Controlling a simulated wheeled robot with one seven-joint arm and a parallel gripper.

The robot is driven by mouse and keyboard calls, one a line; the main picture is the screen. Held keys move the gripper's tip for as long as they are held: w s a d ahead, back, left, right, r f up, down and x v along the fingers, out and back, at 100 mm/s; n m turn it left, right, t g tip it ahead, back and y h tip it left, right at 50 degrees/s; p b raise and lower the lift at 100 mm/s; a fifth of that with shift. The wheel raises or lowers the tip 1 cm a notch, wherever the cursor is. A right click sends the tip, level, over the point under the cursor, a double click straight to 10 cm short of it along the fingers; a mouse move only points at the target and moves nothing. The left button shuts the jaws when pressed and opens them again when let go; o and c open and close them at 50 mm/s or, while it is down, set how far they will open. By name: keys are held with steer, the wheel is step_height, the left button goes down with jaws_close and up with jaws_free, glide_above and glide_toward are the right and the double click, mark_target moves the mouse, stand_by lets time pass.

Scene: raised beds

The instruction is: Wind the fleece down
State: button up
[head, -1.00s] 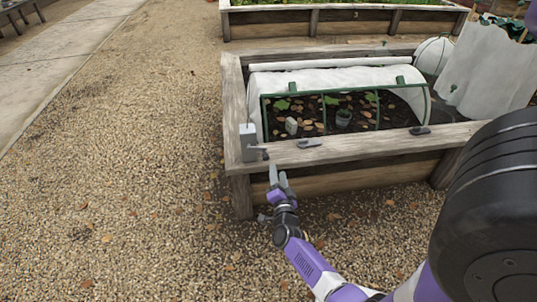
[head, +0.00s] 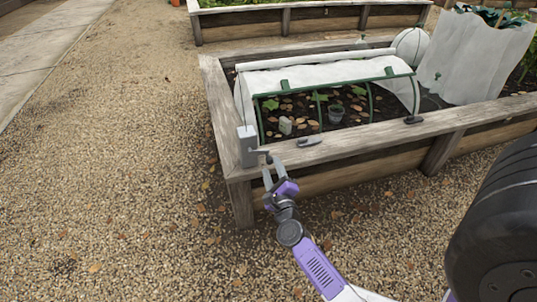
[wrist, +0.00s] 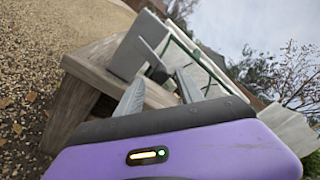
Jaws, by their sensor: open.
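The white fleece (head: 310,77) covers the top and back of a low hooped tunnel in the raised bed. Its lower edge lies along a green bar, and the front below is open. A grey winder box (head: 247,148) stands on the bed's front left corner, with a dark crank handle (head: 261,153) on its right side. My gripper (head: 272,163) is open and empty, just at the handle, its fingers pointing toward it. In the wrist view the box (wrist: 127,50) and handle (wrist: 154,60) lie ahead of the fingers (wrist: 162,88). Whether they touch the handle I cannot tell.
Dark clips (head: 310,142) and (head: 413,120) lie on the front timber rim (head: 360,138). A white upright cover (head: 475,60) stands at right. Gravel (head: 120,180) is clear at left.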

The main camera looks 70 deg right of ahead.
mark_target(267, 153)
steer(key=b+x, duration=0.1)
steer(key=x, duration=0.6)
steer(key=shift+w+d+b, duration=0.15)
steer(key=shift+d+b, duration=0.1)
steer(key=shift+b, duration=0.15)
jaws_close()
